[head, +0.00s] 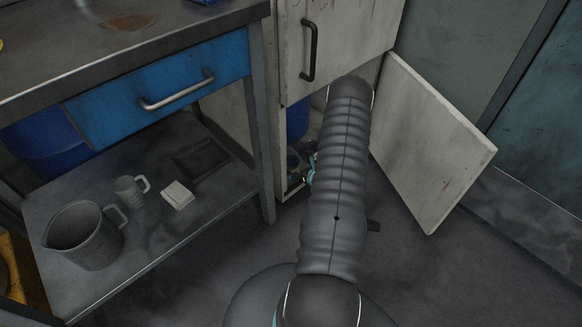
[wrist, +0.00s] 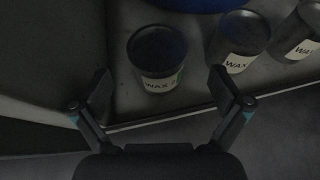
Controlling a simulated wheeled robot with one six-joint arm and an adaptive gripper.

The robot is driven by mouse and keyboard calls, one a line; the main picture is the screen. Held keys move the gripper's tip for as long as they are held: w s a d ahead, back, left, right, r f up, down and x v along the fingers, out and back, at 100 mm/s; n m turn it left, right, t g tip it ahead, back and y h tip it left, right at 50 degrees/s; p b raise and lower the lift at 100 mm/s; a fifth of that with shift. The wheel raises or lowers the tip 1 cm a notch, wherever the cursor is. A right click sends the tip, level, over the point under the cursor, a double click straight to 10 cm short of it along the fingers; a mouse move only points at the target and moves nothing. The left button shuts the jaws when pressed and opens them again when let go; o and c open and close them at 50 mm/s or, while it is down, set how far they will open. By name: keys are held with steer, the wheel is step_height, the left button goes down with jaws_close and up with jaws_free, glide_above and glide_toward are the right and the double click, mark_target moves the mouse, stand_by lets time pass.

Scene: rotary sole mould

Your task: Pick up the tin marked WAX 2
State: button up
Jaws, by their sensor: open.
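In the wrist view a dark round tin (wrist: 158,52) with a pale label stands upright on a shelf. Its label reads WAX, followed by a mark that looks like a 2 but is too dim to be sure. My gripper (wrist: 160,78) is open, with one finger on each side in front of this tin and nothing held. A second WAX tin (wrist: 240,40) stands to its right, and a third tin (wrist: 301,32) is cut by the right edge; their numbers are unreadable.
The lower cabinet door (head: 430,150) hangs open right of my arm; the upper door (head: 340,45) is closed. A blue object (wrist: 190,4) sits behind the tins. The shelf's front edge (wrist: 150,121) is close. Left stands a bench with a blue drawer (head: 160,90) and a jug (head: 85,238) below.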

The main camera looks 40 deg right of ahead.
mark_target(293, 163)
steer(key=shift+x, duration=2.85)
steer(key=shift+w+a+r, duration=0.1)
steer(key=shift+a+r, duration=0.05)
steer(key=shift+r, duration=0.1)
steer(key=c, duration=1.5)
steer(key=shift+o, duration=0.2)
